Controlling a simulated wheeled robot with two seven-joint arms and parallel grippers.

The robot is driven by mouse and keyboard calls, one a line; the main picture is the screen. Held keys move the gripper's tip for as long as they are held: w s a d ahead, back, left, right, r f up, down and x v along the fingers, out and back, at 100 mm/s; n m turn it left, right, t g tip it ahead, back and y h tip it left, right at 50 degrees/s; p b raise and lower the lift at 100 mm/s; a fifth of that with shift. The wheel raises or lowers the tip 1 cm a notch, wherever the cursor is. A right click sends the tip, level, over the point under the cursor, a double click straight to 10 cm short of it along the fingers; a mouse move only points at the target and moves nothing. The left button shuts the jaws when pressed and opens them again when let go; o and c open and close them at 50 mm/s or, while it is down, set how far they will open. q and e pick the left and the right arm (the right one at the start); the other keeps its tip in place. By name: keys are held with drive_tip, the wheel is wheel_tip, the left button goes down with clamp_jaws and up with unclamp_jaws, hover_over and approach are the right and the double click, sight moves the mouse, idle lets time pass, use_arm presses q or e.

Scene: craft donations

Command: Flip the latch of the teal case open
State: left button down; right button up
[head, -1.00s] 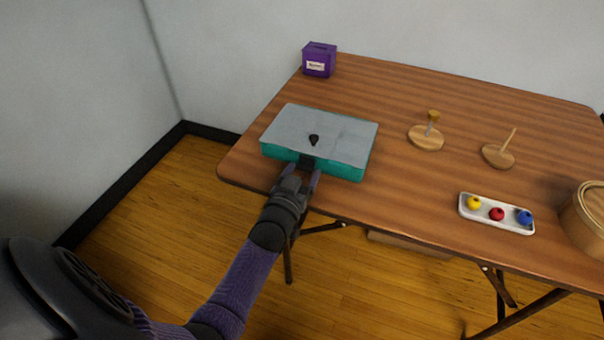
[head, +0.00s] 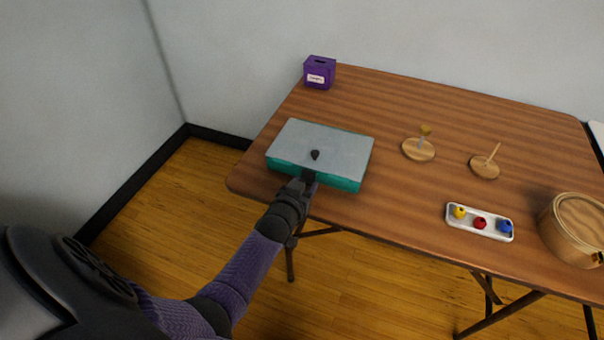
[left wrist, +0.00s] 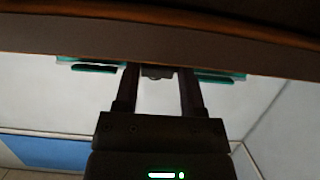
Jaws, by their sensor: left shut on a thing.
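The teal case (head: 341,182) lies shut near the left front edge of the table, with a pale grey lid (head: 340,145) and a small black knob (head: 315,155) on it. Its dark latch (head: 308,174) is on the front side, partly hidden by my left gripper (head: 309,180). In the left wrist view the latch (left wrist: 157,72) shows between the two fingers of the left gripper (left wrist: 158,80), with teal case parts (left wrist: 220,76) on both sides. The left gripper is shut on the latch. My right gripper is not in view.
A purple box (head: 319,73) stands at the back left of the wooden table (head: 400,105). Two round wooden stands (head: 418,149) (head: 485,166), a white tray (head: 465,226) with coloured balls and a round wooden box (head: 568,235) are to the right. The tabletop behind the case is clear.

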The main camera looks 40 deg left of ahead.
sight(304, 173)
use_arm(q)
wheel_tip(304, 173, up, 2)
drive_tip(key=g+p, duration=0.4)
drive_tip(key=p, duration=0.2)
drive_tip(key=shift+s+r+h, duration=0.1)
drive_tip(key=shift+r+h, duration=0.05)
drive_tip(key=shift+h, duration=0.25)
drive_tip(key=shift+r+g+p, duration=0.15)
drive_tip(key=shift+g+p, duration=0.45)
drive_tip(key=shift+g, duration=0.6)
drive_tip(key=shift+g+h, duration=0.3)
drive_tip(key=shift+g, duration=0.1)
drive_tip(key=shift+r+g, duration=0.15)
drive_tip(key=shift+g, duration=0.65)
drive_tip(key=shift+w+r+g+h+b, duration=0.2)
drive_tip(key=shift+g+h+b, duration=0.1)
drive_tip(key=shift+g+b, duration=0.5)
drive_tip(key=shift+w+r+g+h+b, duration=0.2)
drive_tip(key=shift+g+h+b, duration=0.1)
drive_tip(key=shift+g+b, duration=0.45)
drive_tip(key=shift+r, duration=0.1)
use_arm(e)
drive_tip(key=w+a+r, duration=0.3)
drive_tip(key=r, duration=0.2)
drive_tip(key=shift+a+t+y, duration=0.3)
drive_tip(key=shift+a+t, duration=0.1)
use_arm(q)
drive_tip(key=shift+g, duration=0.25)
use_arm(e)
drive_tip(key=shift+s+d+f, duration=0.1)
